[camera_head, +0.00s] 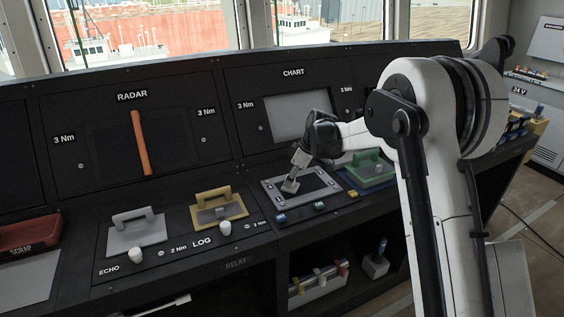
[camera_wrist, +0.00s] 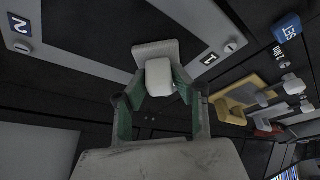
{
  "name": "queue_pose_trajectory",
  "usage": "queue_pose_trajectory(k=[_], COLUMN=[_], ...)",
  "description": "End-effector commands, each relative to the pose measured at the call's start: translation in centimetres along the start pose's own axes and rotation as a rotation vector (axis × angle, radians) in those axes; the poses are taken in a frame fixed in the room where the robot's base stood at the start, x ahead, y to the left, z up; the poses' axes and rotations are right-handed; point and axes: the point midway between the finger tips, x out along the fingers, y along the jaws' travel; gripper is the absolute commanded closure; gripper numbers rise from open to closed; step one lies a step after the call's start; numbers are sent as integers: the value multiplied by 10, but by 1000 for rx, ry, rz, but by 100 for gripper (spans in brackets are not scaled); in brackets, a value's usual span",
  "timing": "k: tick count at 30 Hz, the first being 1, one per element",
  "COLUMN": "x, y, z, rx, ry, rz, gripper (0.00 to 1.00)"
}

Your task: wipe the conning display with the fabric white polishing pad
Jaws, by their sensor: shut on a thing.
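My gripper (camera_head: 299,160) is shut on a small white pad piece with a knob-like grip (camera_wrist: 160,75). Its flat white plate (camera_wrist: 155,50) shows beyond the green-lined fingertips. In the head view the white pad (camera_head: 290,186) is below the gripper, over a grey frame (camera_head: 268,193) lying on the console desk. The frame also shows in the wrist view (camera_wrist: 85,62), with number labels at its corners. I cannot tell whether the pad touches the surface. A grey screen (camera_head: 298,117) is under the CHART label. No conning label is readable; my arm hides part of the console.
A grey handled plate (camera_head: 136,236), a yellow one (camera_head: 219,206) and a green one (camera_head: 371,170) sit on the desk. White knobs (camera_head: 225,228) and small buttons (camera_head: 319,206) line its front. An orange bar (camera_head: 141,143) is on the radar panel. A red bin (camera_head: 30,233) is far left.

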Motion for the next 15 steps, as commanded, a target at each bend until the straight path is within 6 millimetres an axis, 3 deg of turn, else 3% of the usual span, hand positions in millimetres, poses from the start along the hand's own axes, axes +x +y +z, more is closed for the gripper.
queue_pose_trajectory(k=[9,15], x=[6,-25], y=[-17,-16], z=[-13,-24], rx=[7,9], ry=[0,0], rz=[3,3], gripper=[100,100])
